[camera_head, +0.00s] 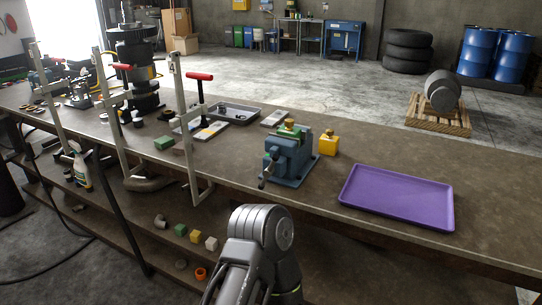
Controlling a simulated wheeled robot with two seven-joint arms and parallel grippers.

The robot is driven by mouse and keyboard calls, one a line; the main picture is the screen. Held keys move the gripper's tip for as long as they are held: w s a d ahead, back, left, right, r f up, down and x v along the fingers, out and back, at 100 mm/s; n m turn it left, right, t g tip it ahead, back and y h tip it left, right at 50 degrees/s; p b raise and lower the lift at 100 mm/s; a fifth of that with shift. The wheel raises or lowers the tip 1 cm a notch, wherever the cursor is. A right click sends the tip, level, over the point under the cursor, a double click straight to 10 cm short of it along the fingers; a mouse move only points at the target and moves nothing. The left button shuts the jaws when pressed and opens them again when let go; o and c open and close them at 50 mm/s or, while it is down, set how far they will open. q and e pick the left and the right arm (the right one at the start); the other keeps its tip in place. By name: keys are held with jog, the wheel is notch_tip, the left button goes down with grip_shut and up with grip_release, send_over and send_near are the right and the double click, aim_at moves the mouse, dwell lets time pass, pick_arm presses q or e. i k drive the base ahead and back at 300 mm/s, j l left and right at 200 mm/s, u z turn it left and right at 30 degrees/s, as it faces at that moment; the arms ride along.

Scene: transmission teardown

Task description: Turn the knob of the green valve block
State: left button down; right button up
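A green valve block (292,131) sits in the jaws of a blue-grey bench vise (287,160) on the workbench. A small brass-coloured knob (289,122) shows on top of it. A yellow block (328,146) with a similar brass-coloured top stands just right of the vise. A plain green block (164,143) lies on the bench to the left. One of my arm links rises at the bottom middle, in front of the bench and apart from the vise. Neither of my grippers shows in this view.
A purple tray (397,197) lies empty right of the vise. Tall bar clamps (186,125) with red handles stand along the front edge, left of the vise. A grey tray (236,115) lies behind them. Small blocks rest on the lower shelf (150,215).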

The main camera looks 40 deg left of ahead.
aim_at(289, 123)
jog(key=u, duration=0.75)
